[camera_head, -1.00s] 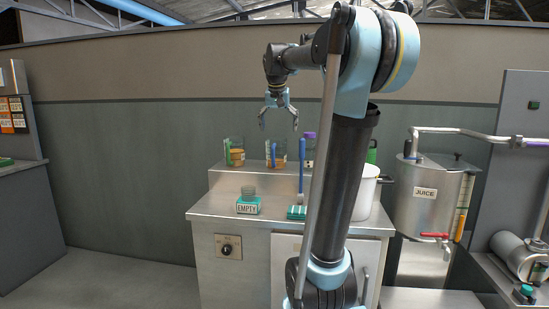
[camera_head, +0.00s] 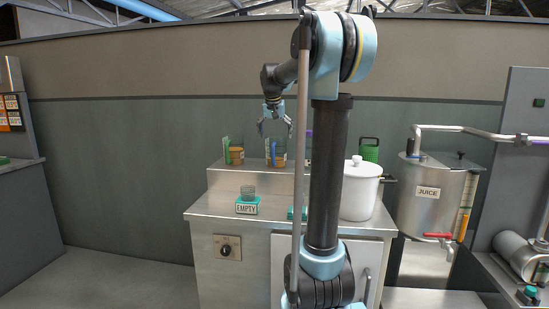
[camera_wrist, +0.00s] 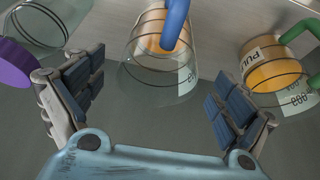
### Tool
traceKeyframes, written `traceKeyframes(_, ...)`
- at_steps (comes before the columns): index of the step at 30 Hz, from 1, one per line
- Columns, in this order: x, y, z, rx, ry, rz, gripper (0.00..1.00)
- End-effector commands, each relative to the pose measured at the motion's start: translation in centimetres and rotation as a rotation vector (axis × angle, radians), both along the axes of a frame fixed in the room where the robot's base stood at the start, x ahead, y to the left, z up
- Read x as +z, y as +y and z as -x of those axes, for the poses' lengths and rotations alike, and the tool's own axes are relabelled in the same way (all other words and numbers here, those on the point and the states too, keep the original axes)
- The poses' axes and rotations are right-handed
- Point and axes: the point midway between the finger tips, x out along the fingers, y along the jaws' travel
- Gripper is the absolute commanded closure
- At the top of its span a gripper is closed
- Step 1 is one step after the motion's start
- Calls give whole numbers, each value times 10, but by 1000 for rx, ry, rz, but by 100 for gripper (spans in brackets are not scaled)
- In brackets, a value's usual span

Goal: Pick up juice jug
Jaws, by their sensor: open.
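A clear jug with orange contents and a blue handle (camera_head: 281,160) stands on the raised back shelf of the steel counter. It also shows at top middle in the wrist view (camera_wrist: 150,38), and its label is not readable. My gripper (camera_head: 275,134) is open and empty just above this jug in the head view. In the wrist view my gripper (camera_wrist: 155,100) has its fingers spread wide, with the jug beyond and between them. A similar jug with a green handle (camera_wrist: 272,72), marked PULP, is on the right there; in the head view it stands left (camera_head: 236,156).
A clear container (camera_wrist: 45,22) with a purple part lies left in the wrist view. A white lidded pot (camera_head: 360,192), a green container (camera_head: 369,150) and an EMPTY-labelled stand (camera_head: 247,207) with a small jar are on the counter. A steel JUICE tank (camera_head: 430,205) stands right.

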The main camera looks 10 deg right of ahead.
Motion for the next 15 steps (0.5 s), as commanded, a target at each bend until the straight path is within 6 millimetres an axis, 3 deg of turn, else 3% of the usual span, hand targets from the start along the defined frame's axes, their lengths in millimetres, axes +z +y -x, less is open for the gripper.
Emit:
traceKeyframes(11, -28, -3, -10, 0, 0, 0, 5)
traceKeyframes(15, -47, -4, -15, 0, 0, 0, 5)
